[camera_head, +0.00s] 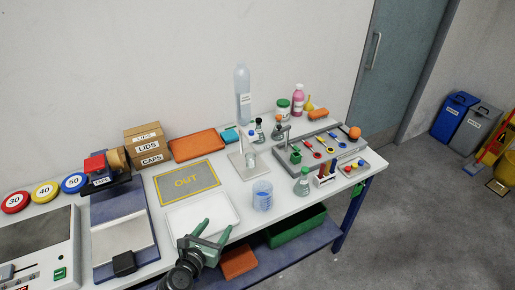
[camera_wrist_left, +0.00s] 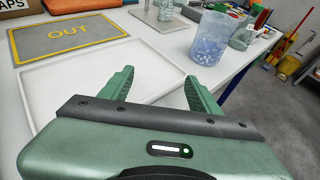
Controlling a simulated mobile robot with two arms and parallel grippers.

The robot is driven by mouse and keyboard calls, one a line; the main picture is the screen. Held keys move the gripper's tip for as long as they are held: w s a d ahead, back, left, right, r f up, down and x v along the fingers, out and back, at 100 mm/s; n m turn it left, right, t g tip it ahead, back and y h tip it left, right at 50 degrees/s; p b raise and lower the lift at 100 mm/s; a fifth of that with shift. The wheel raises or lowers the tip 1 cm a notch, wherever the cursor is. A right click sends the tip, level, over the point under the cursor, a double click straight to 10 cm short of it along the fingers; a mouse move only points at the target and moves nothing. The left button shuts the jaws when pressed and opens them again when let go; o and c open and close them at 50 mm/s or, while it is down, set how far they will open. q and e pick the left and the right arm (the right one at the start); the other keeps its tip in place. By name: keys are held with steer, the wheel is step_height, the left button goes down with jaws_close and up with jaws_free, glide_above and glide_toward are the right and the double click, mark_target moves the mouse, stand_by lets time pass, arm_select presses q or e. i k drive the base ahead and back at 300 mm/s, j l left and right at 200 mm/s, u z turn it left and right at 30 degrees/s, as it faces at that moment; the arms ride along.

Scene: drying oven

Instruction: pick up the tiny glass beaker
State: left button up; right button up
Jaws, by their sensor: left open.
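A small clear glass beaker (camera_head: 251,156) stands on a pale stand plate (camera_head: 236,161) towards the back of the bench; in the left wrist view a clear glass vessel (camera_wrist_left: 166,10) at the top edge looks like the same one. A larger clear beaker (camera_head: 262,197) with blue contents stands nearer, right of the white tray; it also shows in the left wrist view (camera_wrist_left: 211,42). My left gripper (camera_head: 216,228) is open and empty over the near edge of the white tray (camera_head: 187,219), apart from both beakers. My right gripper is out of view.
A grey OUT mat (camera_head: 188,181) lies behind the tray. A flask (camera_head: 302,182), a vial rack (camera_head: 326,173) and a grey tool tray (camera_head: 322,150) stand to the right. A tall bottle (camera_head: 242,92) stands at the back. The white tray is empty.

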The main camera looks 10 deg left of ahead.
mark_target(250, 163)
steer(key=i+l, duration=0.15)
steer(key=i, duration=0.35)
steer(key=i+l, duration=0.15)
steer(key=i, duration=0.3)
